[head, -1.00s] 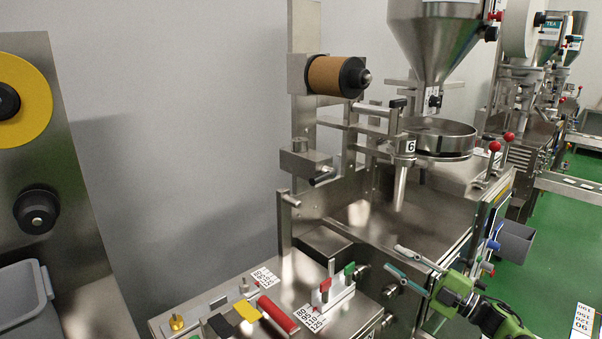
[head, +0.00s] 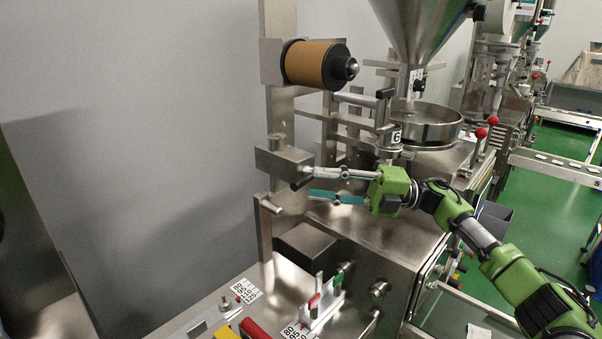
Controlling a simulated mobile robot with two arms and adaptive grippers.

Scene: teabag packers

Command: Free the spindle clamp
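A brown roll (head: 306,64) sits on a spindle at the top of a steel upright, with a black flange and a rounded metal end knob (head: 352,69). Below it a steel block (head: 284,158) is fixed to the upright. A short dark handle (head: 301,183) sticks out from the block; I cannot tell for certain which part is the spindle clamp. My green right gripper (head: 311,184) reaches in from the right at the block's height. Its two fingers are apart, with the tips at the handle; contact cannot be told. My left gripper is out of view.
A steel hopper (head: 418,35) and round pan (head: 425,124) stand behind my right arm. Red-knobbed levers (head: 481,133) rise at right. A bench with coloured handles (head: 314,303) and number cards (head: 245,291) lies below. A plain wall is at left.

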